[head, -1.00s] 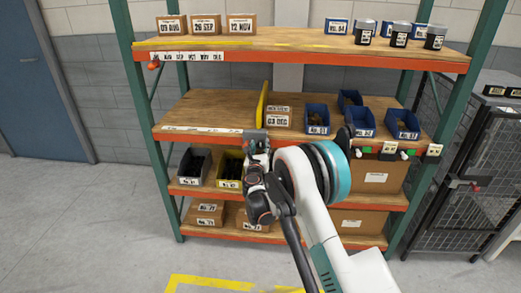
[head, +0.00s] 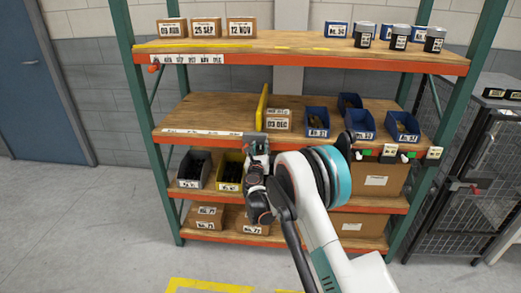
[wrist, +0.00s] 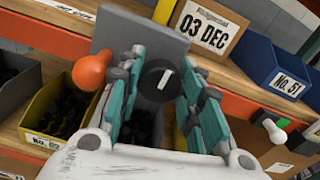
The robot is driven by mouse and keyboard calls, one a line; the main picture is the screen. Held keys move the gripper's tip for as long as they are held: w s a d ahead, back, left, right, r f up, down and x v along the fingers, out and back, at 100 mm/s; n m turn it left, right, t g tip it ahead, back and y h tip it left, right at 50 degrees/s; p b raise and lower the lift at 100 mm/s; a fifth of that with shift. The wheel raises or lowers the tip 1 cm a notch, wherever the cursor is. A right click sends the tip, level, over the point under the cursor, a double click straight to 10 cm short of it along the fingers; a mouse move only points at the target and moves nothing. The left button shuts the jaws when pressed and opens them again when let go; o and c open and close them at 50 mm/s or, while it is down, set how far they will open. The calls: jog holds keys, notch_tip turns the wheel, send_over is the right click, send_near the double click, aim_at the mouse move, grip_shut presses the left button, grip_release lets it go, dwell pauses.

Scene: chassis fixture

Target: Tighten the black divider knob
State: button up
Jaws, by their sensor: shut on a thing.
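The black divider knob (wrist: 157,84) is round with a white mark on its face. In the wrist view it sits in front of a grey plate (wrist: 118,38), between the two teal-padded fingers of my gripper (wrist: 160,70). My gripper is shut on the knob. In the head view my gripper (head: 255,145) is at the front edge of the middle shelf, just below the yellow divider (head: 262,107). The knob is hidden there by my gripper and wrist.
An orange ball-shaped handle (wrist: 92,71) is close left of my fingers. A 03 DEC box (head: 277,119) and blue bins (head: 317,122) stand right of the divider. A yellow bin (head: 230,172) is below. The middle shelf's left part (head: 210,113) is clear.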

jog(key=m, duration=1.3)
jog(key=shift+d, duration=0.1)
jog(key=shift+f+m, duration=0.1)
jog(key=shift+m, duration=2.1)
jog(key=o, duration=0.8)
jog(key=s, duration=1.2)
jog(key=shift+a, duration=0.2)
